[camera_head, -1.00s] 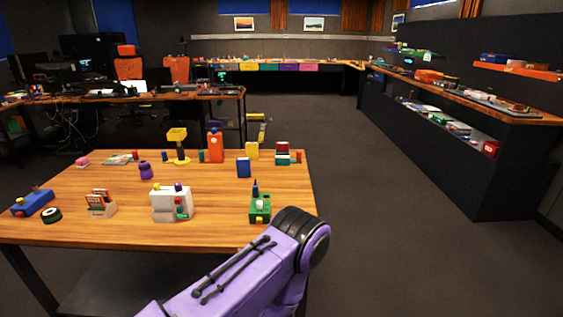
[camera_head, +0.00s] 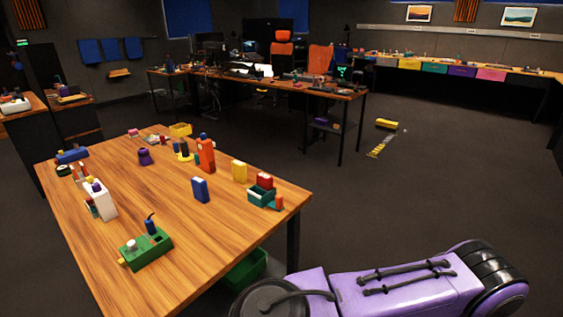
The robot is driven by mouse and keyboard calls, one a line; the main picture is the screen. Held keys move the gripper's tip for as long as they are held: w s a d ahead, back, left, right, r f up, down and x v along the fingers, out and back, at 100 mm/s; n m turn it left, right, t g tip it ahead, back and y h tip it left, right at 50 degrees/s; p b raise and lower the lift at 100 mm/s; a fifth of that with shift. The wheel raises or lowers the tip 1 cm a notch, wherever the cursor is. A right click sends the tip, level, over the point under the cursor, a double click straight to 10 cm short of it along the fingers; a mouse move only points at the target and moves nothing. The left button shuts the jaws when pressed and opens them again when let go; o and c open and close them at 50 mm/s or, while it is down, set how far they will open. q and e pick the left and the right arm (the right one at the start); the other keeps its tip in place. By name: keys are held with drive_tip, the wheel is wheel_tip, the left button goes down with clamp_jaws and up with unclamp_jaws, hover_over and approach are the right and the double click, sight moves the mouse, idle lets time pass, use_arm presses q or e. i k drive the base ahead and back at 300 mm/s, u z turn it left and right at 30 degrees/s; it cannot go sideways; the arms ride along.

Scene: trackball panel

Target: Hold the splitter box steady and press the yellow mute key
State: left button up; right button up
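A green box (camera_head: 146,249) sits near the front edge of the wooden table (camera_head: 160,205). It has a white knob (camera_head: 131,246), a dark blue lever (camera_head: 151,224) and a small yellow part (camera_head: 122,262) on its left end. A white box (camera_head: 100,200) with a purple knob stands behind it to the left, with small coloured parts on its side. I cannot tell which of these is the splitter box, or whether the small yellow part is the mute key. Neither of my grippers is in view; only a purple arm of mine shows at the bottom right, apart from the boxes.
A blue block (camera_head: 200,189), a yellow block (camera_head: 239,171), an orange bottle (camera_head: 205,154) and a teal box (camera_head: 261,196) stand farther back on the table. A blue box (camera_head: 72,155) lies at the far left. A green bin (camera_head: 245,268) is below the table.

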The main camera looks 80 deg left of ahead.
sight(122, 262)
drive_tip(key=i, duration=0.7)
drive_tip(key=u, duration=4.65)
drive_tip(key=i, duration=0.25)
drive_tip(key=z, duration=0.05)
